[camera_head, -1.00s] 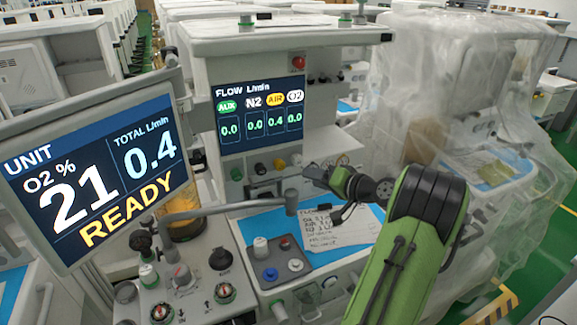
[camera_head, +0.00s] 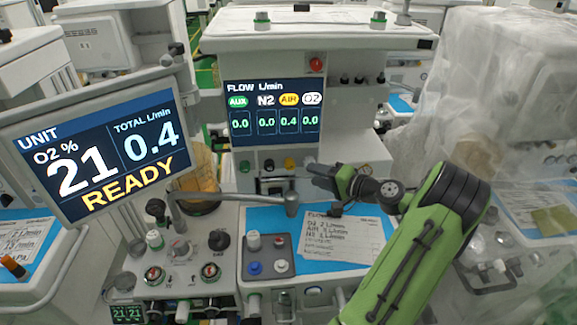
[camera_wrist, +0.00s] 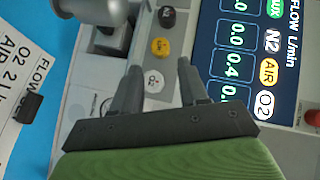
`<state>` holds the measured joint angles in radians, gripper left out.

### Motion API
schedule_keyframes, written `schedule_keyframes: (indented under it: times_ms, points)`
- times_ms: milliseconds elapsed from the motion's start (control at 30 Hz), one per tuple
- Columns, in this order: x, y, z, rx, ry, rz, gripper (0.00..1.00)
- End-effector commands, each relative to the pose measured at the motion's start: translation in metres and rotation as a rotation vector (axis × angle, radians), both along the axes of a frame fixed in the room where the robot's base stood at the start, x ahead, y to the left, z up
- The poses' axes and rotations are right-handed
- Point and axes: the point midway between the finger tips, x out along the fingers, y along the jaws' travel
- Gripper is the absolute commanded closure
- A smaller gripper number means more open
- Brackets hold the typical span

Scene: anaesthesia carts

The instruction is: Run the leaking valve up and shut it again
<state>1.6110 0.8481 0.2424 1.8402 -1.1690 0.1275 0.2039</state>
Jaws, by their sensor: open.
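The flow display (camera_head: 275,113) reads AUX 0.0, N2 0.0, AIR 0.4 and O2 0.0. Below it is a row of valve knobs: the N2 knob (camera_head: 268,165) is black and the AIR knob (camera_head: 290,163) is yellow. In the wrist view the black N2 knob (camera_wrist: 167,16), yellow AIR knob (camera_wrist: 160,47) and white O2 knob (camera_wrist: 153,80) stand in line. My gripper (camera_wrist: 159,66) is open and empty. The O2 knob appears between its fingers and the AIR knob just past the tips. I cannot tell whether the fingers touch a knob.
The unit screen (camera_head: 100,152) reads O2 21 percent, total 0.4, READY. A jointed grey bar (camera_head: 235,198) crosses in front of the panel. A flow note (camera_head: 342,238) lies on the blue worktop. A plastic-draped cart (camera_head: 500,90) stands close on the right.

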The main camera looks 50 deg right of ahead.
Motion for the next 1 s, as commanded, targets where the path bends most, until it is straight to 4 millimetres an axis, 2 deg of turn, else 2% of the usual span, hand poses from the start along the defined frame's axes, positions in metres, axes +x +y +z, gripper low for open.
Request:
schedule_keyframes:
  times_ms: [33, 200, 400, 533, 767, 867, 1000]
  points:
    - [0.013, 0.002, -0.003, -0.001, -0.002, 0.005, 0.56]
    - [0.055, 0.004, -0.013, -0.001, -0.001, 0.005, 0.56]
    - [0.093, 0.005, -0.022, -0.002, -0.002, 0.001, 0.56]
    - [0.103, 0.005, -0.025, -0.001, -0.001, -0.002, 0.56]
    - [0.105, 0.005, -0.025, -0.001, -0.001, -0.002, 0.56]
    - [0.105, 0.005, -0.025, -0.001, -0.001, -0.002, 0.69]
    - [0.105, 0.005, -0.025, -0.001, -0.001, -0.002, 0.90]
